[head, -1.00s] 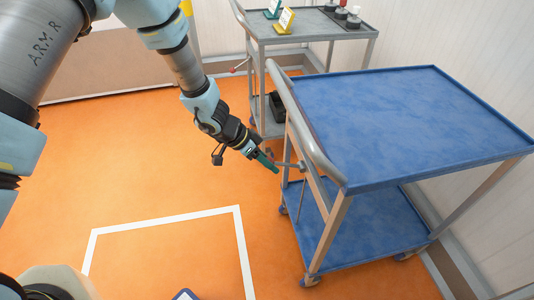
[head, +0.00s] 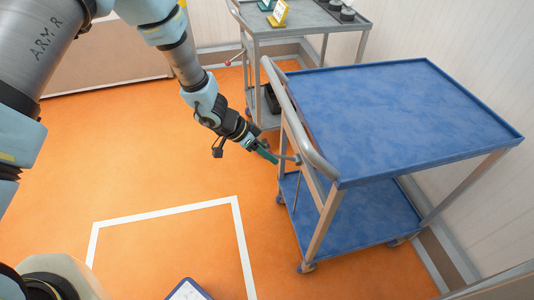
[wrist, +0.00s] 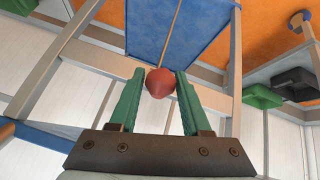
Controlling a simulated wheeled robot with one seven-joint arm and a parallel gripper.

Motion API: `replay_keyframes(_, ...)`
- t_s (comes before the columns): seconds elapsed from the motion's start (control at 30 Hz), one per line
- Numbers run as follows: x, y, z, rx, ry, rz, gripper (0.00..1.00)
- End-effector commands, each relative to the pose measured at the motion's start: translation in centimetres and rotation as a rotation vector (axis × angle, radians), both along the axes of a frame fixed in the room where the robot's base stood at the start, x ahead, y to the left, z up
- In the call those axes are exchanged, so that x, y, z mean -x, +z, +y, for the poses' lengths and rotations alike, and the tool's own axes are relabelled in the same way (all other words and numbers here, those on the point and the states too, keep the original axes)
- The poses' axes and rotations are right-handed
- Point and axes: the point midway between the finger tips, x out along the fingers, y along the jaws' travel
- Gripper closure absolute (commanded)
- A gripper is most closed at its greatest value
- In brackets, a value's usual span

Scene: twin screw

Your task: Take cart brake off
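The blue cart (head: 400,110) stands at the right with its grey push handle (head: 298,120) toward me. Its brake lever, a short grey bar (head: 287,158), sticks out from the handle-end frame below the handle. My gripper (head: 271,157) is at the lever's outer end, pointing down and right. In the wrist view a red knob (wrist: 160,83) sits between the tips of the green fingers (wrist: 160,72). The fingers stand apart, with what look like narrow gaps on both sides of the knob. Contact is not clear. A thin rod runs beyond the knob.
A grey cart (head: 300,22) with yellow and green stands and dark round items is behind the blue one. A white floor outline (head: 165,212) lies in front on orange floor. A wall (head: 470,60) is close behind the blue cart. Floor left of the cart is clear.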

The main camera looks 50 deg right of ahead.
Motion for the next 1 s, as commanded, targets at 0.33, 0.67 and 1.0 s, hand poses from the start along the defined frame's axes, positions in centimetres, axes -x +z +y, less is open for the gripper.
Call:
replay_keyframes(0.33,-0.1,-0.1,0.1,-0.003,0.001,-0.002,0.29)
replay_keyframes(0.67,-1.3,2.0,1.2,-0.001,0.002,-0.005,0.29)
replay_keyframes(1.0,-4.0,7.1,3.8,-0.001,0.001,-0.003,0.29)
